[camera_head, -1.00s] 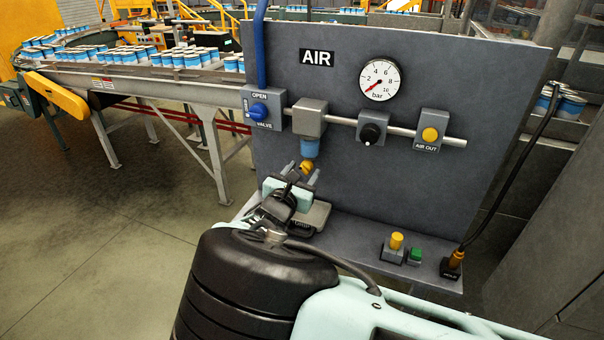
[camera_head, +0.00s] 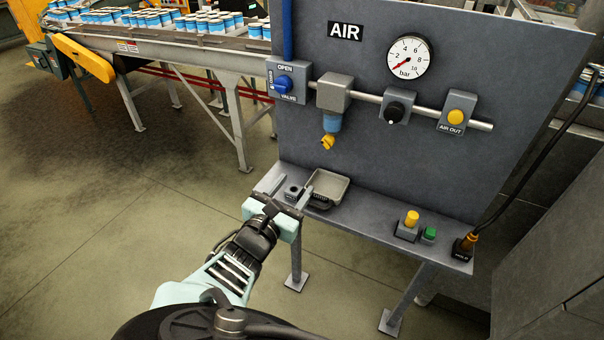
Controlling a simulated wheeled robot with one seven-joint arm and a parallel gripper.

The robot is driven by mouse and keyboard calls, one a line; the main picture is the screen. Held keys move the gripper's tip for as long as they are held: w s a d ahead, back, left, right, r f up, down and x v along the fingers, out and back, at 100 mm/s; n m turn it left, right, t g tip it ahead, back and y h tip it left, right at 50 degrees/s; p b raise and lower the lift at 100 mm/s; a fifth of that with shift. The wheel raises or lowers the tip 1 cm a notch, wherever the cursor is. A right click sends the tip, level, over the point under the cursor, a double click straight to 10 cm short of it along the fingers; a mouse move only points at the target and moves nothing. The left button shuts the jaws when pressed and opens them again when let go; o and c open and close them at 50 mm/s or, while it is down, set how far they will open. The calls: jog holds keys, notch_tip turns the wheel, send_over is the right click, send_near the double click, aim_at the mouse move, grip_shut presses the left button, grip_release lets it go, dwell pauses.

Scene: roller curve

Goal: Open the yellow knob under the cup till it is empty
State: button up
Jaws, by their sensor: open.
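The yellow knob (camera_head: 328,142) hangs under the blue cup (camera_head: 329,122), which is fixed below a grey block on the air pipe. I cannot tell from here whether the cup holds liquid. My gripper (camera_head: 285,190) is open and empty. It is below and to the left of the knob, at the left end of the panel's shelf, apart from knob and cup. The knob is in plain sight and nothing covers it.
A grey tray (camera_head: 330,186) sits on the shelf just right of my fingers. The blue valve knob (camera_head: 283,82), gauge (camera_head: 408,57), black regulator knob (camera_head: 393,111) and yellow air-out button (camera_head: 455,117) are on the panel. Yellow and green buttons stand further right. A conveyor with cans is behind left.

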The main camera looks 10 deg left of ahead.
aim_at(327, 142)
jog(key=shift+s+a, duration=0.15)
jog(key=shift+s, duration=0.35)
jog(key=shift+c, duration=0.3)
jog(key=shift+w+f, duration=0.1)
jog(key=c, duration=0.6)
jog(key=f+b, duration=0.1)
jog(key=b, duration=0.1)
jog(key=w+a+f+m+b, duration=0.1)
jog(key=b, duration=0.1)
jog(key=w+f+m+b, duration=0.1)
jog(key=b, duration=0.1)
jog(key=shift+w+a+h, duration=0.1)
jog(key=shift+a+h, duration=0.2)
jog(key=shift+a, duration=0.1)
grip_shut()
jog(key=w+a+f+m+h+b, duration=0.25)
jog(key=w+m+b, duration=0.5)
jog(key=b, duration=0.75)
jog(key=w+d+r+p, duration=0.4)
jog(key=w+d, duration=0.2)
jog(key=d, duration=0.1)
jog(key=shift+w+d+r+h, duration=0.15)
jog(key=shift+d+r+h, duration=0.05)
jog(key=shift+r+h, duration=0.15)
